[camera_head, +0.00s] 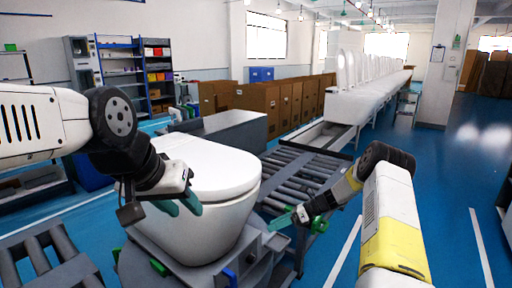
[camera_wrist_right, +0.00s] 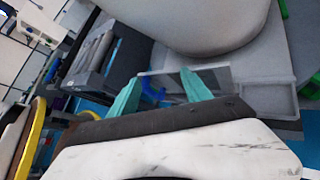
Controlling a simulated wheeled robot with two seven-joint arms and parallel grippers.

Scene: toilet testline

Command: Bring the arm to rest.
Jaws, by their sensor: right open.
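My left gripper (camera_head: 178,206) hangs in front of the left side of a white toilet (camera_head: 208,170) with its lid down. Its teal fingers show, but the gap between them is hard to judge. My right gripper (camera_head: 287,220) is at the right of the toilet, low beside its stand, with teal fingers. In the right wrist view the right gripper (camera_wrist_right: 157,92) is open with nothing between its fingers. The toilet's white bowl (camera_wrist_right: 205,22) shows above the fingers there, apart from them.
The toilet sits on a grey stand (camera_head: 205,275) with green and blue clamps. A roller conveyor (camera_head: 300,172) runs behind it towards a row of white toilets (camera_head: 370,100). Cardboard boxes (camera_head: 260,100) stand at the back. Blue floor (camera_head: 450,190) is clear at the right.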

